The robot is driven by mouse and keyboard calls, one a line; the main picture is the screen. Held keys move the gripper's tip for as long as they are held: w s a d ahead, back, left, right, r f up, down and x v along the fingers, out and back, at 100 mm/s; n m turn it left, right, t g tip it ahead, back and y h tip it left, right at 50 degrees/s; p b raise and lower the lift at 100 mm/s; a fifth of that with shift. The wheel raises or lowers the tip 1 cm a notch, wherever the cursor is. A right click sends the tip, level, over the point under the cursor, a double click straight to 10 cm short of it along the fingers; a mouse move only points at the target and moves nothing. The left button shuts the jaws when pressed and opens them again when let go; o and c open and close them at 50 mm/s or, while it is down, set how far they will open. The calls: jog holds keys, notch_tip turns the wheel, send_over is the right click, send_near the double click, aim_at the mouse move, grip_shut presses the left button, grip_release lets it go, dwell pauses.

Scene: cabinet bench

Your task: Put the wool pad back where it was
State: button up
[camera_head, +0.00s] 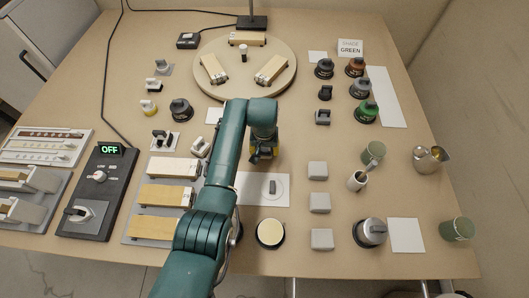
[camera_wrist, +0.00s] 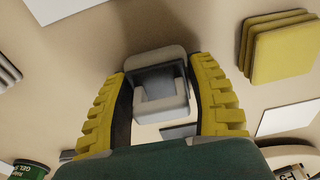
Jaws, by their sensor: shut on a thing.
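My gripper (camera_head: 263,154) is low over the middle of the bench, behind a white card with a circle (camera_head: 250,188). In the wrist view its yellow fingers (camera_wrist: 160,72) are shut on a pale grey handled block (camera_wrist: 158,53). This block may be the wool pad, but its underside is hidden and I cannot tell the material. In the head view my arm and gripper hide it. A bare white square (camera_head: 214,115) lies left of my forearm, partly hidden by it. Similar handled pads (camera_head: 149,106) stand at the left.
Dark-based round pieces (camera_head: 366,111) stand at the right. Grey blocks (camera_head: 320,202) form a column right of the card. A round wooden board (camera_head: 245,88) holds wooden blocks at the back. A metal jug (camera_head: 430,158) and green cups (camera_head: 373,152) stand far right.

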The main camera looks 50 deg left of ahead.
aim_at(264, 152)
jog(key=shift+w+f, duration=0.1)
jog(key=shift+f, duration=0.1)
jog(key=shift+f, duration=0.15)
jog(key=o, duration=1.2)
jog(key=shift+c, duration=0.2)
notch_tip(264, 152, up, 12)
jog(key=s+d+p, duration=0.1)
jog(key=p, duration=0.4)
